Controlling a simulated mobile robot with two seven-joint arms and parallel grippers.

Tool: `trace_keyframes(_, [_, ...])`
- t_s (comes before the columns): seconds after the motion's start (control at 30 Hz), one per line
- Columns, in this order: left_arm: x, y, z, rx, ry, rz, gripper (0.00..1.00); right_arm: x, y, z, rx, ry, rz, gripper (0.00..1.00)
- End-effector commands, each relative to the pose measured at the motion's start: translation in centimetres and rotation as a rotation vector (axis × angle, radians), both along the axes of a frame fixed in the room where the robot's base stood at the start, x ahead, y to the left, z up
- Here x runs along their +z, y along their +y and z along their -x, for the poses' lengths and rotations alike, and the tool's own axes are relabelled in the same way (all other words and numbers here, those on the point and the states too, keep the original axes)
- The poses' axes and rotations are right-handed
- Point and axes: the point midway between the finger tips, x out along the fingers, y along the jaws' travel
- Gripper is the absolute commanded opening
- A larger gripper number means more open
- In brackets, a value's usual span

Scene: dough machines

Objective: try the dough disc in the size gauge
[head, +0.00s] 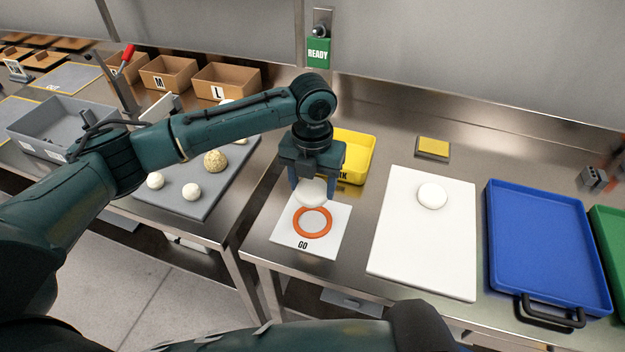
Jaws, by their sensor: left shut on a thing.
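My left gripper (312,188) is over the table, pointing down, shut on a pale dough disc (311,193). The disc is at the far edge of the size gauge's orange ring (312,236) in this view; I cannot tell whether it touches the ring. The gauge is a white square plate (284,229) marked "GO" with the orange ring on it. The fingers and palm hide part of the disc. My right gripper is not in view.
A white board (421,252) with another dough disc (432,196) lies to the right. Beyond it is a blue tray (548,240). A yellow tray (357,152) stands close behind my gripper. Dough balls (215,161) rest on a grey board (190,207) at left.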

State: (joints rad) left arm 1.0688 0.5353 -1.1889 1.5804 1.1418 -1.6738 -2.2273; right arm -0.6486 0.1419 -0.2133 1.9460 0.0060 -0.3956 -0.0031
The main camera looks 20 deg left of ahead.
Motion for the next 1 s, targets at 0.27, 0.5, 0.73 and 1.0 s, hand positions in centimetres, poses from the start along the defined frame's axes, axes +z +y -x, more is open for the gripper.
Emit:
trace_keyframes(0.27, [0.0, 0.0, 0.0, -0.011, -0.001, 0.0, 0.35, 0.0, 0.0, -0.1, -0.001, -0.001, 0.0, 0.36])
trace_keyframes(0.5, [-0.3, -0.1, -0.1, -0.01, 0.001, 0.0, 0.35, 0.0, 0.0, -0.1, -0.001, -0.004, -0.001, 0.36])
trace_keyframes(0.73, [-1.7, -0.1, 0.0, -0.009, 0.001, 0.0, 0.35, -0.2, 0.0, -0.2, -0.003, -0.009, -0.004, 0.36])
trace_keyframes(1.0, [-4.2, -0.1, 0.0, -0.009, 0.002, 0.0, 0.35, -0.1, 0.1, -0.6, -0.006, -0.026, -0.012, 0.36])
